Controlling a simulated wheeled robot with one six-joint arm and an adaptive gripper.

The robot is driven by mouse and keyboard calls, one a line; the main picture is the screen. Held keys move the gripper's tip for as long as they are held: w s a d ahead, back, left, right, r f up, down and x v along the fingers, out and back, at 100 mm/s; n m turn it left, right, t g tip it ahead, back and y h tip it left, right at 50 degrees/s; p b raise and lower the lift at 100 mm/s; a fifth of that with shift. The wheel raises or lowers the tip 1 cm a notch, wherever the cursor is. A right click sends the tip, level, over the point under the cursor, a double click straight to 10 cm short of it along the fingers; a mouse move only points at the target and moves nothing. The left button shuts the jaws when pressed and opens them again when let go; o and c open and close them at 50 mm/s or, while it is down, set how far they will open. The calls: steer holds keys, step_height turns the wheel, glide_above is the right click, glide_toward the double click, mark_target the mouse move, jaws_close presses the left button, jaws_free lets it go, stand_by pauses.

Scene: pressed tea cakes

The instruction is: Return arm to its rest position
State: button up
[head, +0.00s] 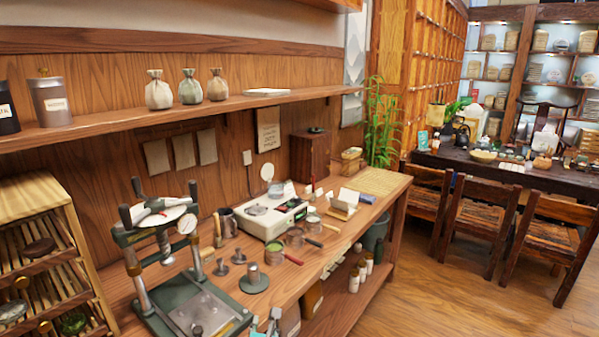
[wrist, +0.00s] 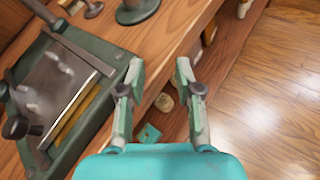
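My gripper (wrist: 158,75) is open and empty in the wrist view. Its two fingers stand apart, over the front edge of the wooden workbench (wrist: 172,45). In the head view only the tip of my gripper (head: 265,325) shows at the bottom edge; the rest of the arm is out of the picture. The green tea press (wrist: 60,85) lies left of my gripper in the wrist view, apart from the fingers. The press also stands at the front of the bench in the head view (head: 205,310).
A round-based metal stamp (head: 254,281) stands right of the press. A white scale (head: 268,217) and small tools stand farther along the bench. A bamboo rack (head: 40,240) is at left. White bottles (head: 354,280) stand on the lower shelf. Open floor (head: 440,290) lies right of the bench.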

steer(key=s+d+f+m, duration=0.5)
steer(key=s+d, duration=0.1)
steer(key=s, duration=0.3)
steer(key=s+d+f+m, duration=0.5)
steer(key=s+d, duration=0.2)
steer(key=s, duration=0.2)
steer(key=s+d+f+m, duration=0.5)
steer(key=s+d, duration=0.1)
steer(key=s, duration=0.3)
steer(key=s+d+r+m, duration=0.2)
steer(key=s+r+m, duration=0.2)
steer(key=s, duration=0.5)
steer(key=s+d+r+m+h, duration=0.1)
steer(key=s+d+r+m, duration=0.2)
steer(key=s+r+m, duration=0.2)
steer(key=s+d+r+m+t, duration=0.1)
steer(key=s+d+r+m, duration=0.2)
steer(key=s+m, duration=0.6)
steer(key=shift+s+d+r+m, duration=0.2)
steer(key=shift+s+r+m, duration=0.2)
steer(key=shift+s+r, duration=1.25)
steer(key=shift+s+f, duration=0.4)
steer(key=shift+f, duration=0.1)
